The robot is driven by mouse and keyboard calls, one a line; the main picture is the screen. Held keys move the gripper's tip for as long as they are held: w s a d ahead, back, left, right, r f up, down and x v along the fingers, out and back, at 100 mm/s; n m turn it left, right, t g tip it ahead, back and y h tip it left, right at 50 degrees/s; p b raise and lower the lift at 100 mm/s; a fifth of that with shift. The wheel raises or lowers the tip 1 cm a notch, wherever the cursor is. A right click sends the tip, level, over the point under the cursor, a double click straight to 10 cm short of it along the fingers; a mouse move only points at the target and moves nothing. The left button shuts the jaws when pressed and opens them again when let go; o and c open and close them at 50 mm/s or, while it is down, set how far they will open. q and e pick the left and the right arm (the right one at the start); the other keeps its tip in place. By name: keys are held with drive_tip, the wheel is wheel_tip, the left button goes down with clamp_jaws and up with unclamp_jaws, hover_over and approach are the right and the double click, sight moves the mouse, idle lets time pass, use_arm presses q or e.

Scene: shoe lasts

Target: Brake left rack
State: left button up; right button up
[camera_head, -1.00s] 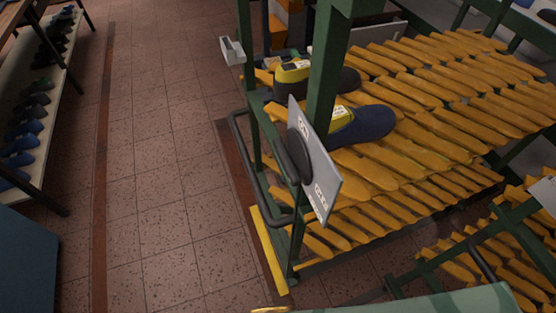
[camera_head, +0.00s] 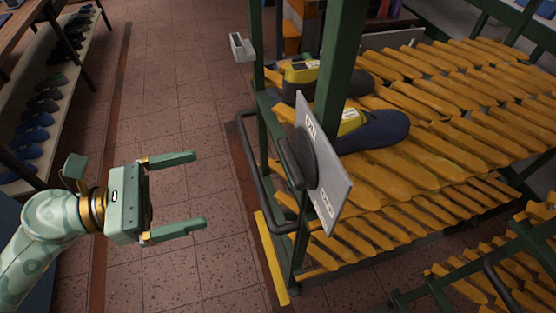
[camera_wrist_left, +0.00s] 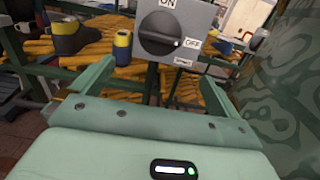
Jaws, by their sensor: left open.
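The left rack (camera_head: 337,108) is a green metal frame with shelves of yellow shoe lasts. On its front post is a grey plate (camera_head: 336,186) with a black rotary knob (camera_head: 290,160). In the left wrist view the knob (camera_wrist_left: 165,33) lies ahead, its grip roughly level and its white-marked end towards the "OFF" label (camera_wrist_left: 192,44); "ON" is above. My left gripper (camera_head: 200,190) is open and empty, left of the knob and apart from it. In the left wrist view its fingers (camera_wrist_left: 156,75) spread below the plate. My right gripper is not in view.
Dark shoe lasts with yellow tops (camera_head: 378,130) lie on the rack's upper shelf. A dark tubular handle (camera_head: 262,185) sticks out left of the rack. Another rack (camera_head: 490,270) stands at lower right. A shoe shelf (camera_head: 60,75) is at far left; the floor between is clear.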

sight(286, 163)
use_arm(q)
drive_tip(key=p+x, duration=0.3)
drive_tip(key=x, duration=1.1)
drive_tip(key=shift+w+d+r+p, duration=0.1)
drive_tip(key=shift+d+p, duration=0.15)
drive_tip(key=shift+p, duration=0.05)
drive_tip(key=shift+w+d, duration=0.2)
drive_tip(key=shift+d, duration=0.35)
drive_tip(key=c, duration=0.7)
